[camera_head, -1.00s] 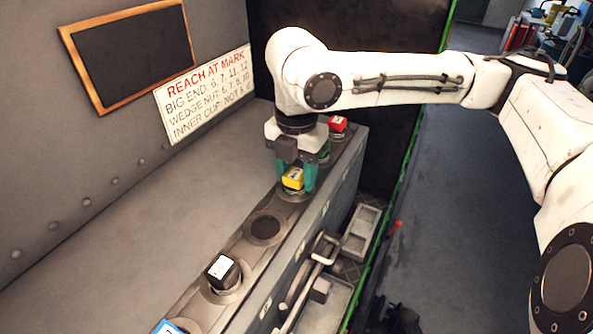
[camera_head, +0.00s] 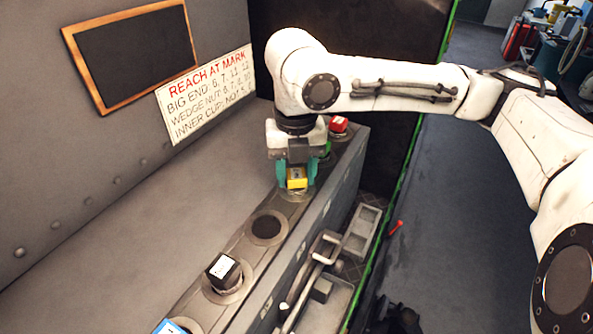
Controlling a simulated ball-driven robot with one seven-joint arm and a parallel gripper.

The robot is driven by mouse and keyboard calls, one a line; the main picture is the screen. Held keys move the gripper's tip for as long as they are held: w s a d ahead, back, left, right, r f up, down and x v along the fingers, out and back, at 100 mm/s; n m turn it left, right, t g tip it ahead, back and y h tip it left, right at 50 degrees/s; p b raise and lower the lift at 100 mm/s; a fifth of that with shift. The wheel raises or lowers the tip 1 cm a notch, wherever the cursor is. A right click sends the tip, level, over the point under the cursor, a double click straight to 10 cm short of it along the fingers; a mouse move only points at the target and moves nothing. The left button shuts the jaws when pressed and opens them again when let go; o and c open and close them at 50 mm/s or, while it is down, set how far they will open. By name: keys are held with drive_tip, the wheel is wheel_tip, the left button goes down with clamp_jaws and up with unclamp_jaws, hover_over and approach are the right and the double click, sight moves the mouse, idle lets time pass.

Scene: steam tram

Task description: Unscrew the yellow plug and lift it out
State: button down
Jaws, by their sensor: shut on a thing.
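The yellow plug (camera_head: 297,179) is in the row of round seats along the grey ledge, below my gripper. My gripper (camera_head: 297,174) points down with its teal fingers on either side of the plug and is shut on it. The plug's base is at or just over its seat (camera_head: 294,195); I cannot tell if the thread is still engaged. The fingers hide part of the plug's sides.
A red plug (camera_head: 338,125) and a partly hidden green plug (camera_head: 327,150) are behind my gripper. Metal trays (camera_head: 362,230) and a handle (camera_head: 325,247) lie right of the ledge.

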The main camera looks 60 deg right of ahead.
sight(295, 171)
drive_tip(key=shift+n, duration=0.5)
drive_tip(key=n, duration=0.4)
drive_tip(key=shift+w+a, duration=0.1)
drive_tip(key=shift+n, duration=0.6)
drive_tip(key=shift+r, duration=0.1)
drive_tip(key=shift+r+p, duration=1.6)
drive_tip(key=shift+r, duration=2.1)
